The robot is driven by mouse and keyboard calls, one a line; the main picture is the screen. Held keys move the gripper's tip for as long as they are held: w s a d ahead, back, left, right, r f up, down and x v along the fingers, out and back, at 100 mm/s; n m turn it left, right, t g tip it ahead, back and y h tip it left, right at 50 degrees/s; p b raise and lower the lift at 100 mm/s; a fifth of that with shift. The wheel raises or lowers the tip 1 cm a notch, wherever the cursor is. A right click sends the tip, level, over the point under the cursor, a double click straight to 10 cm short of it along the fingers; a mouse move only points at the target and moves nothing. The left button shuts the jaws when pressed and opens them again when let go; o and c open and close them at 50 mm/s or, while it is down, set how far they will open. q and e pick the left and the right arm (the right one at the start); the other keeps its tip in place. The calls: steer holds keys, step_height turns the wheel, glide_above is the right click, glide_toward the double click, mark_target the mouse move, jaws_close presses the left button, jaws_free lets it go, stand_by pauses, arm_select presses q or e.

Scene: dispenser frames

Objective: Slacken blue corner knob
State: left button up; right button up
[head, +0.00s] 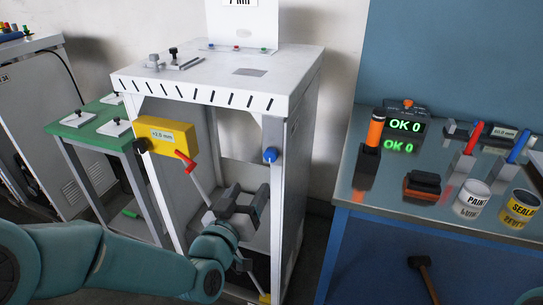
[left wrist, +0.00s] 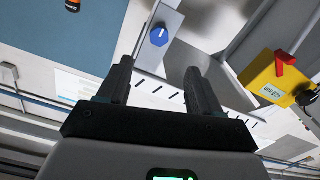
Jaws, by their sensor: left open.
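The blue corner knob (head: 270,155) sits on the upper right front post of the white dispenser frame (head: 213,85). In the left wrist view the blue knob (left wrist: 159,35) shows a pale mark on its face. My left gripper (head: 248,197) is open and empty, below and a little left of the knob in the head view. In the left wrist view the knob lies beyond the open fingertips (left wrist: 157,66), roughly in line with the gap between them, and not touching them. My right gripper is not in view.
A yellow box (head: 166,135) marked in mm, with a red lever (head: 185,160), is on the left post. A bench (head: 425,205) at right holds an OK 0 display (head: 406,123), a paint can (head: 472,199) and a sealer can (head: 520,208). A green table (head: 95,120) stands left.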

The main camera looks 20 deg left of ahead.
mark_target(270, 158)
arm_select(q)
steer(key=w, duration=0.4)
steer(key=w+p, duration=0.1)
steer(key=w, duration=0.4)
steer(key=w+p, duration=0.1)
steer(key=w, duration=0.3)
steer(key=shift+w+d, duration=0.3)
